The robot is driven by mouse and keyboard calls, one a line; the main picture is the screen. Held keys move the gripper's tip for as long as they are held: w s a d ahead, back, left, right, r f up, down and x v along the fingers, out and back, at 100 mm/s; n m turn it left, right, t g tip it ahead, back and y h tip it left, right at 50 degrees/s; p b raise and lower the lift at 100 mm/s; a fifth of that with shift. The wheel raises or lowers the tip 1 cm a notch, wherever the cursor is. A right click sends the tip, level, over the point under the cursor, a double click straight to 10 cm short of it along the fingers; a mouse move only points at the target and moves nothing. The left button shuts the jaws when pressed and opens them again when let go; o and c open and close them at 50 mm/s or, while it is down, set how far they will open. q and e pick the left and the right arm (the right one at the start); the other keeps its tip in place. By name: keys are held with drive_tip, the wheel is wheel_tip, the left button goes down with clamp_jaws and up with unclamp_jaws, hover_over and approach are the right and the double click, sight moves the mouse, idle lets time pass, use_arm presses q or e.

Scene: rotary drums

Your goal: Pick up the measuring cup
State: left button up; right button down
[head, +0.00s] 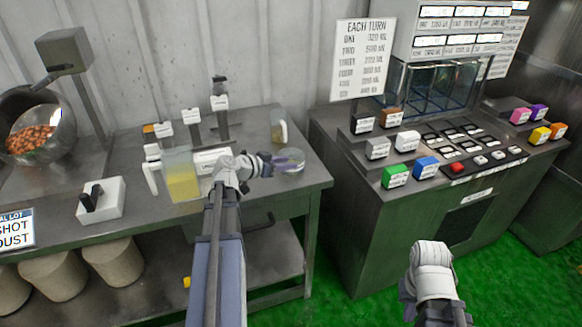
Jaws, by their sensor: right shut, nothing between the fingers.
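Which vessel is the measuring cup is not certain. A clear jug (183,183) with yellow contents and a white handle on its left stands on the left bench. A smaller clear cup (279,127) with a pale handle stands at the bench's back right. A low, round, clear vessel (291,165) sits near the bench's right end. My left gripper (264,163) is over the bench, right of the jug, its fingertips at the round vessel's left side. Contact and finger gap are unclear. My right gripper (432,253) is shut and empty, low in front of the right console; its fingertips are mostly hidden.
A white switch box (101,200) and several labelled levers (219,102) stand on the bench. A drum (38,127) with brown pieces is at far left. The right console (350,185) carries coloured blocks and a glass tank (432,88). Green floor (350,303) lies between the arms.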

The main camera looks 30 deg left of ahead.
use_arm(q)
drive_tip(key=b+x, duration=0.1)
drive_tip(key=x, duration=0.3)
drive_tip(key=shift+w+f+b, duration=0.15)
drive_tip(key=shift+b, duration=0.2)
drive_tip(key=shift+w+d, duration=0.15)
drive_tip(key=shift+w, duration=0.25)
clamp_jaws()
drive_tip(key=shift+s, duration=0.1)
idle(0.6)
